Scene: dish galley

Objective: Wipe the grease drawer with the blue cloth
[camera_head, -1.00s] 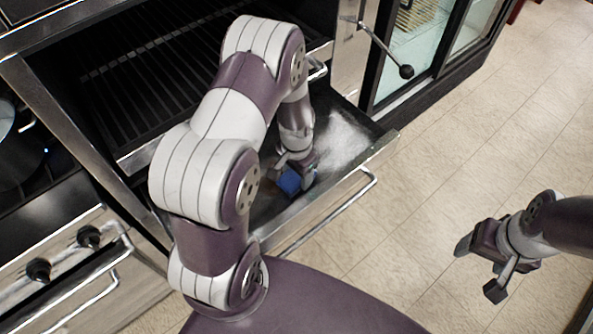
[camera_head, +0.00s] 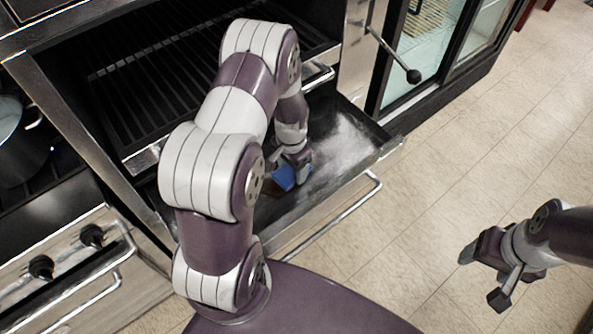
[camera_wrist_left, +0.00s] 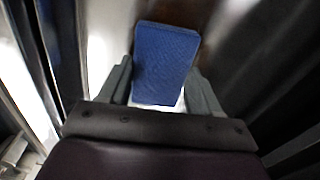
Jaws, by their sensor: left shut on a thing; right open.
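The grease drawer (camera_head: 335,190) is pulled out below the dark grill racks. A whitish smear (camera_head: 343,138) covers the right part of its floor. My left gripper (camera_head: 290,168) reaches down into the drawer and is shut on the blue cloth (camera_head: 284,179), a folded block. The cloth (camera_wrist_left: 165,62) also shows between the two fingers in the left wrist view. Whether it touches the drawer floor I cannot tell. My right gripper (camera_head: 484,272) is open and empty over the floor at the right.
The grill cavity (camera_head: 150,75) with its racks is above and behind the drawer. The drawer's bar handle (camera_head: 335,215) sticks out in front. A lever with a black knob (camera_head: 413,76) hangs at the right. A pot (camera_head: 20,140) stands at the far left. The tiled floor (camera_head: 450,160) is clear.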

